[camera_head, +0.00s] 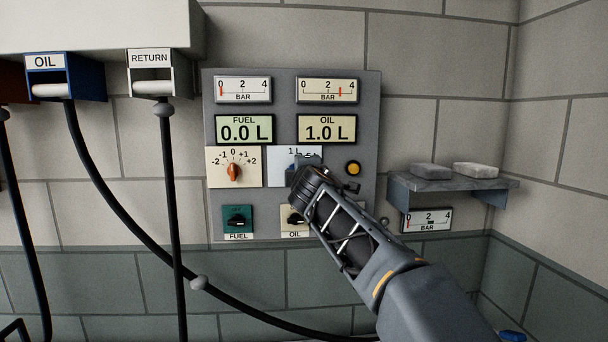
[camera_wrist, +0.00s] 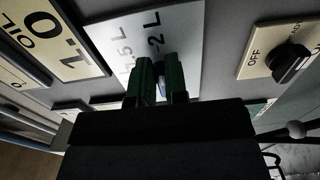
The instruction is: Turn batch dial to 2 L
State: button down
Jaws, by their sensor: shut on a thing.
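Which mark the dial points to is hidden by the fingers.
The OIL readout (camera_head: 327,129) shows 1.0 L; the FUEL readout (camera_head: 244,129) shows 0.0 L. An orange dial (camera_head: 234,172) sits left, a yellow button (camera_head: 353,168) right, and FUEL (camera_head: 237,219) and OIL (camera_head: 295,217) switches below. A shelf (camera_head: 450,186) juts out at right.

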jog(key=c, duration=1.1)
grip_release()
jog(key=shift+c, duration=0.2)
jog(key=shift+s, duration=0.1)
jog(key=s+b, duration=0.4)
jog(key=s, duration=0.9)
jog(key=shift+s, duration=0.35)
